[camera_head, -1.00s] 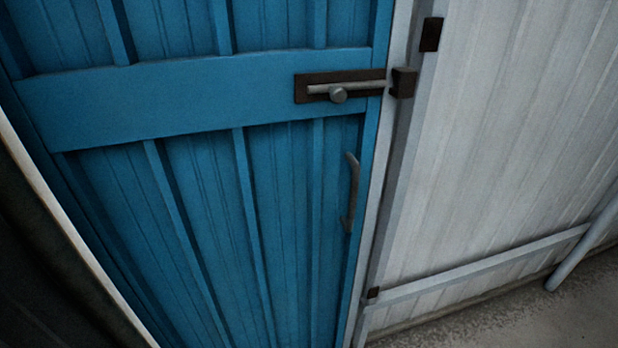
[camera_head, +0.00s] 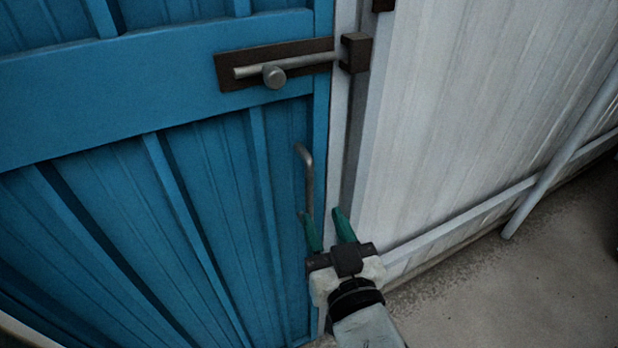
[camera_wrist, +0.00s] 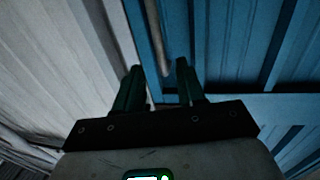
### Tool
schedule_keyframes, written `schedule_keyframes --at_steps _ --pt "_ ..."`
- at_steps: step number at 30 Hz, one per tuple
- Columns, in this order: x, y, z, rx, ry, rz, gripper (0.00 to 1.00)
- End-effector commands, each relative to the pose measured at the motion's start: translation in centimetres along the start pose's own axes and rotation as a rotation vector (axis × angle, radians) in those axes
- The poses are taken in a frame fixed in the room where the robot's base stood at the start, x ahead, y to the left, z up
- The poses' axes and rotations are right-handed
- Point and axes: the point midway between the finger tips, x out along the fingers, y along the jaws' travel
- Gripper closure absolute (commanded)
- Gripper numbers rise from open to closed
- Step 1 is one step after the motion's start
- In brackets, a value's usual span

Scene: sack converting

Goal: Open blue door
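The blue door (camera_head: 90,215) fills the left of the head view and looks closed against the white frame. A sliding bolt (camera_head: 290,65) on a dark plate spans the door edge, its rod reaching into a dark keeper (camera_head: 355,52) on the frame. Below it is a grey vertical pull handle (camera_head: 308,180). My gripper (camera_head: 328,225) is open with two green fingers, near the handle's lower end. In the wrist view, the gripper (camera_wrist: 157,80) points at the blue door (camera_wrist: 220,40), and the handle (camera_wrist: 158,45) shows beyond and between the fingertips. I see nothing held.
A white corrugated wall (camera_head: 470,110) stands right of the door, with a low rail (camera_head: 450,222) along it. A slanted grey pole (camera_head: 565,150) leans at the right. Bare concrete floor (camera_head: 500,290) lies at the lower right.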

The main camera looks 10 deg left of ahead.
Motion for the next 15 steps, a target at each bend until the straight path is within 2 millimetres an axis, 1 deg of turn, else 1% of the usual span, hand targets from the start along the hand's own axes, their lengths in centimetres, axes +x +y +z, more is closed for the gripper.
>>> schedule_keyframes --at_steps 3,9,15 --pt "1.9 0.0 -0.3 0.002 0.000 0.001 0.61" --pt "5.6 0.0 -0.2 0.001 -0.002 0.001 0.61" --pt "8.4 0.1 -0.1 0.001 -0.003 0.001 0.61"
